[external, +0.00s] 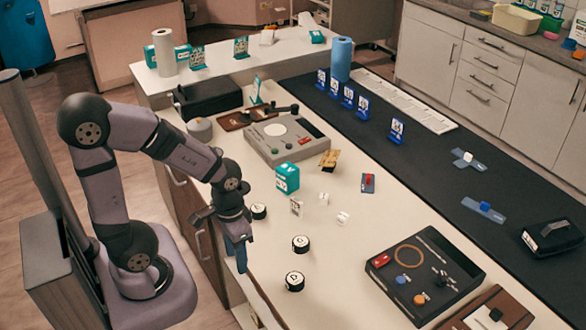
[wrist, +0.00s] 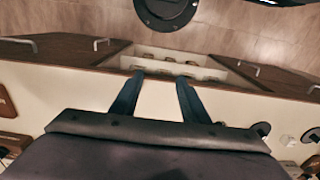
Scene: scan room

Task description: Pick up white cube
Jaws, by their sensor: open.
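Two small white cube-like blocks stand on the cream tabletop in the external view: one white cube (external: 323,198) and, just in front and to the right, another white block (external: 342,217) with faint dark marks. I cannot tell which one the task means. My gripper (external: 238,255) hangs at the table's near left edge, well left of both blocks, pointing down. In the wrist view my gripper (wrist: 158,95) has its two dark blue fingers spread with nothing between them. A small pale shape lies at that view's right edge, too unclear to name.
A dark tool tray (external: 425,275) lies right. Bare tabletop surrounds the blocks.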

